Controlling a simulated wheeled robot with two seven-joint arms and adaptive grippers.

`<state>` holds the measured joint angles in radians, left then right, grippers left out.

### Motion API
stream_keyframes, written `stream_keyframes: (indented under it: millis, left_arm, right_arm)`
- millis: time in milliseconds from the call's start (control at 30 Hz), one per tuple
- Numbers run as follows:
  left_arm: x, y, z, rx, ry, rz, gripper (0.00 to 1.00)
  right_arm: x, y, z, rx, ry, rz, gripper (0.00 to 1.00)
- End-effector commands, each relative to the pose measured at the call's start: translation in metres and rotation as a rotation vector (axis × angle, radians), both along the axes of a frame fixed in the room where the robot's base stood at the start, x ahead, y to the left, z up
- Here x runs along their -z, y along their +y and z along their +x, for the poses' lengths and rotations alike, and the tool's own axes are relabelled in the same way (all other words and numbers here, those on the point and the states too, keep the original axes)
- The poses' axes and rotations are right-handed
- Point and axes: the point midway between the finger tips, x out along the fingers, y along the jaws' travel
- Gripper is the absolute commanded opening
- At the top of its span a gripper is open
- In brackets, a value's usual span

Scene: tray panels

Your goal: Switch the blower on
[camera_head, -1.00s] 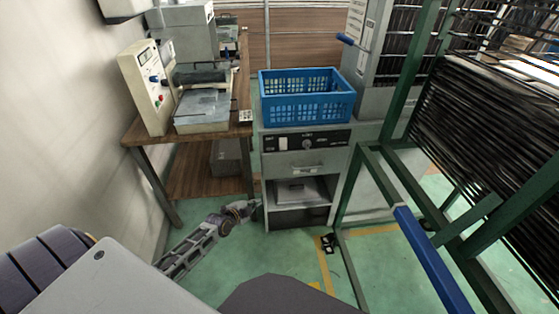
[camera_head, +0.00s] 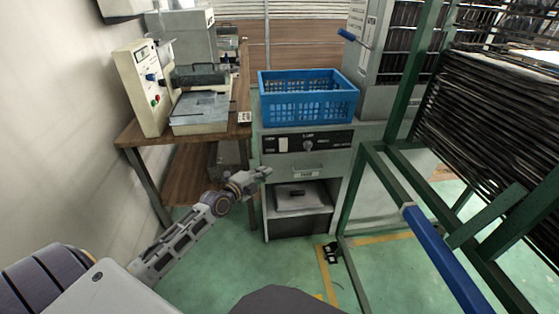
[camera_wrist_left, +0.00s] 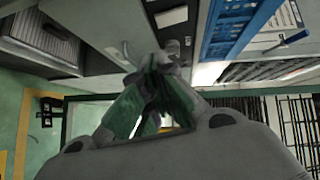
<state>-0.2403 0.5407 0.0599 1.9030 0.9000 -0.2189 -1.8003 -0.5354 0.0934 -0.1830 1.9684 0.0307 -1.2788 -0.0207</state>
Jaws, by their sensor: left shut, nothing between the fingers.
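A grey cabinet with a black control panel (camera_head: 318,142) stands in the middle of the head view. The panel carries a round knob (camera_head: 307,145) and a pale switch plate (camera_head: 283,144) to its left; the lettering is too small to read. The panel also shows in the left wrist view (camera_wrist_left: 172,17), beyond my fingers. My left gripper (camera_head: 265,172) is shut and empty, just in front of the cabinet's left side and below the panel. In the wrist view its fingertips (camera_wrist_left: 158,62) are together and hide part of the cabinet front. My right gripper is not in view.
A blue crate (camera_head: 307,116) sits on the cabinet. A wooden table (camera_head: 138,131) with a cream machine (camera_head: 144,88) stands at left. A green rack frame (camera_head: 357,185) with a blue bar (camera_head: 440,255) is close on the right. Green floor is free in front.

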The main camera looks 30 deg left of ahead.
Motion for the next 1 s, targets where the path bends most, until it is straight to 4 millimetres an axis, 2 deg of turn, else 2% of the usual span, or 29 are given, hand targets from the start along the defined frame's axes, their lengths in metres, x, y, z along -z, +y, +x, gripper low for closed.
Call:
stream_keyframes:
  millis: [567,1000]
  left_arm:
    - [-0.003,-0.002,0.002,0.004,-0.009,0.006,0.00]
    - [0.000,-0.006,0.023,0.004,-0.009,0.005,0.00]
  right_arm:
    - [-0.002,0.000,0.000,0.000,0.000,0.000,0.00]
    - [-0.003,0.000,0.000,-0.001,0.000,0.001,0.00]
